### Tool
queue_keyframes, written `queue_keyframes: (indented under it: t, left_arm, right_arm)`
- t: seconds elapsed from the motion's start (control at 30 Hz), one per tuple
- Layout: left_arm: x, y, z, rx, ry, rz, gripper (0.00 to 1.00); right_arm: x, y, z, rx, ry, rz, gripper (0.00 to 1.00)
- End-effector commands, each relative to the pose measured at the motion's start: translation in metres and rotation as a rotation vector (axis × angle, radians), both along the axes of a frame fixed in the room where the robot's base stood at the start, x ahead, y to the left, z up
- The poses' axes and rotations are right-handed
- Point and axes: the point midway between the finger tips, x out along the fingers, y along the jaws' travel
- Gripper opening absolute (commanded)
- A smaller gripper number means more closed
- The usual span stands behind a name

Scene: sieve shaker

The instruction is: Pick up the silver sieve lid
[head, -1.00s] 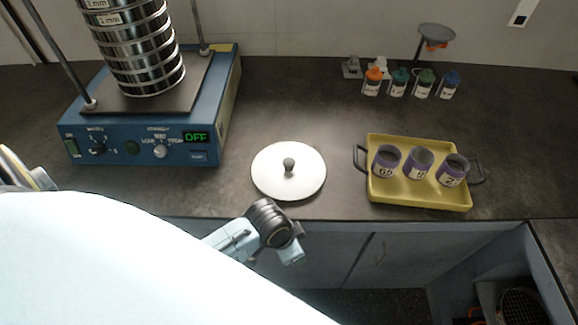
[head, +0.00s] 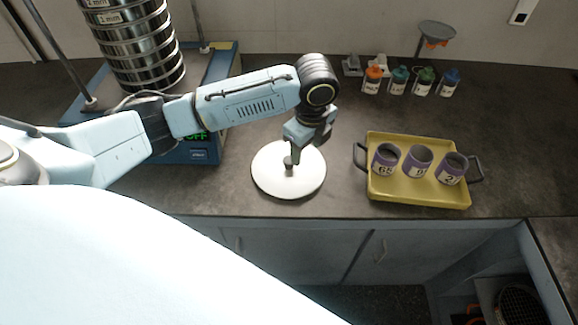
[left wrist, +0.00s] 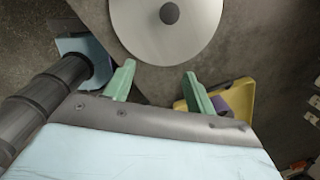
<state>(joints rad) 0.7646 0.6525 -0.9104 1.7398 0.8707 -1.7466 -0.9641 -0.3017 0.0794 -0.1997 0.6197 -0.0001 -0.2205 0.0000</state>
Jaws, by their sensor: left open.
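The silver sieve lid (head: 273,181) is a round pale disc with a dark knob (head: 288,161) at its centre, lying flat on the dark counter. It also shows in the left wrist view (left wrist: 141,28), with its knob (left wrist: 169,13) near the top edge. My left gripper (head: 291,166) is over the lid, close to the knob in the head view. In the left wrist view its two green fingers (left wrist: 158,72) are apart, with nothing between them, and the knob lies beyond their tips. My right gripper is not in view.
The blue sieve shaker (head: 205,150) with a stack of sieves (head: 135,50) stands left, partly behind my left arm. A yellow tray (head: 420,198) with three purple-banded cups is right of the lid. Several small bottles (head: 398,82) stand at the back. The counter's front edge is near the lid.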

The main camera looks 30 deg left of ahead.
Motion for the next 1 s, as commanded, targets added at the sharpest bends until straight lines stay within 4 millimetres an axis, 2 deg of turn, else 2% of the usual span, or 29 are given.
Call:
queue_keyframes:
  t: [0.03, 0.1, 0.27, 0.37, 0.63, 1.0]
  left_arm:
    - [0.01, 0.016, 0.012, 0.03, 0.006, -0.015, 0.55]
    - [0.018, 0.029, 0.022, 0.053, 0.022, -0.036, 0.55]
    - [0.026, 0.047, 0.032, 0.076, 0.043, -0.057, 0.55]
    - [0.026, 0.05, 0.022, 0.079, 0.048, -0.061, 0.55]
    - [0.028, 0.056, -0.029, 0.077, 0.046, -0.06, 0.55]
    - [0.024, 0.058, -0.064, 0.078, 0.045, -0.061, 0.55]
  right_arm:
    - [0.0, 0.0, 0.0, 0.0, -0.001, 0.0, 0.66]
    - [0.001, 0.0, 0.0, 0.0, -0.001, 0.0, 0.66]
    - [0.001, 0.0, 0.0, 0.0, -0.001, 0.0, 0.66]
    - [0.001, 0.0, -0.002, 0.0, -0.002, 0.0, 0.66]
    - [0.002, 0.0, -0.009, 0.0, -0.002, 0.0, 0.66]
    - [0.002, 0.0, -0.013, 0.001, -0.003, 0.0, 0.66]
